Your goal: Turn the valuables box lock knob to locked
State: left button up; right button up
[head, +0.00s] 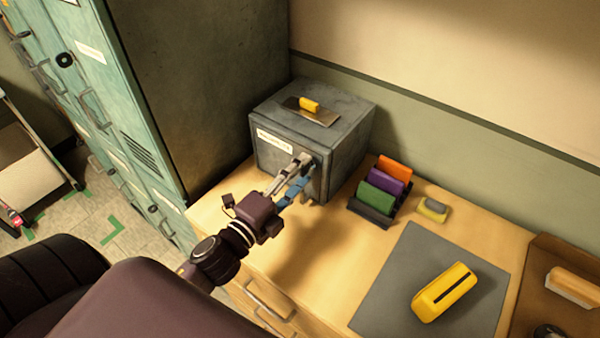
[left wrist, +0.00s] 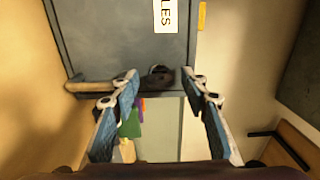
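The grey valuables box (head: 345,150) stands on the wooden counter against the wall, with a white label on its front. In the left wrist view the box front (left wrist: 100,35) fills the upper middle, its label turned sideways. The dark lock knob (left wrist: 158,76) shows there between my fingertips; the head view hides it behind the gripper. My left gripper (head: 306,172) is at the box front. Its two fingers are apart, one on each side of the knob in the left wrist view (left wrist: 158,78). I cannot tell if either touches it. My right gripper is not in view.
A metal plate with a yellow handle (head: 310,105) lies on the box. Right of the box stand a rack of coloured items (head: 383,190) and a small sponge-like block (head: 432,209). A yellow object (head: 445,292) lies on a grey mat (head: 400,260). Teal lockers (head: 110,90) stand left.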

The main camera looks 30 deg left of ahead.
pick_arm(q)
jog(key=shift+s, duration=0.15)
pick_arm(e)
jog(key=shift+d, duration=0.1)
pick_arm(q)
jog(key=s+a, duration=0.1)
jog(key=s, duration=1)
jog(key=shift+s+a, duration=0.35)
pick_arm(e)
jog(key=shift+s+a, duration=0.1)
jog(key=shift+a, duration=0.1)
